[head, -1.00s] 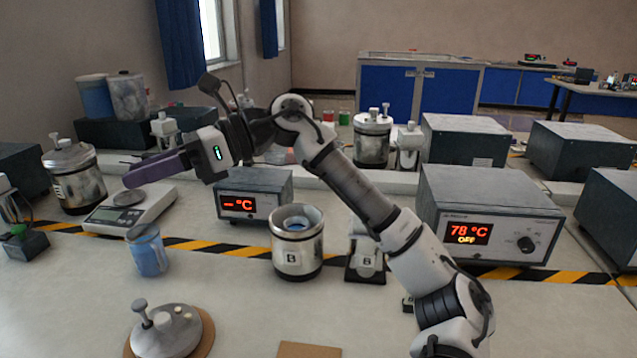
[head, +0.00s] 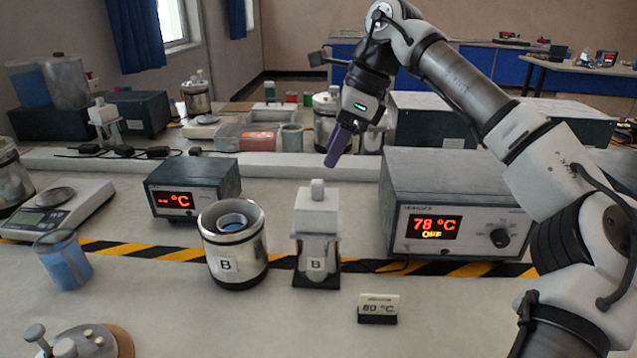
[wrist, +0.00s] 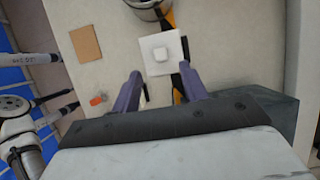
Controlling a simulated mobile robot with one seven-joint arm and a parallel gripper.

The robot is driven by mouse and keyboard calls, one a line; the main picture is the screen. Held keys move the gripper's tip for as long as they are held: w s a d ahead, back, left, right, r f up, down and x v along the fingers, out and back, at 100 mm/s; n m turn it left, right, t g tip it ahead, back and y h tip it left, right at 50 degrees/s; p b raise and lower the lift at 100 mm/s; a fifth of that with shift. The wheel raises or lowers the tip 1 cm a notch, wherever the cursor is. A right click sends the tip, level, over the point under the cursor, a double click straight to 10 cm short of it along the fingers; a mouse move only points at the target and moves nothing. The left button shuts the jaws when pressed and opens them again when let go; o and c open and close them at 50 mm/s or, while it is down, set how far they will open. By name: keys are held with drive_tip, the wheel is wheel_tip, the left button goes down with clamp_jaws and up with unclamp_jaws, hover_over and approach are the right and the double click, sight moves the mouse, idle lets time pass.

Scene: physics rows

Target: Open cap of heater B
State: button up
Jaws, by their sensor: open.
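In the wrist view the cap (wrist: 150,66) shows from above as a white square, just beyond my fingertips. To its left stands a metal pot labelled B (head: 232,262), open at the top with a bluish ring inside. My gripper (head: 335,163) has purple fingers and is above and slightly behind the cap in the head view, pointing down. In the wrist view its fingers (wrist: 160,75) are spread apart with nothing between them.
A control box reading 78 °C OFF (head: 455,200) stands right of the unit, and a smaller display box (head: 190,187) stands left behind the pot. A 60 °C sign (head: 378,308) is in front. A blue beaker (head: 66,262), a scale (head: 55,208) and a knobbed lid (head: 85,343) are at left.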

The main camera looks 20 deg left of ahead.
sight(318, 181)
drive_tip(key=x, duration=0.8)
drive_tip(key=shift+f, duration=0.1)
drive_tip(key=shift+c, duration=0.2)
clamp_jaws()
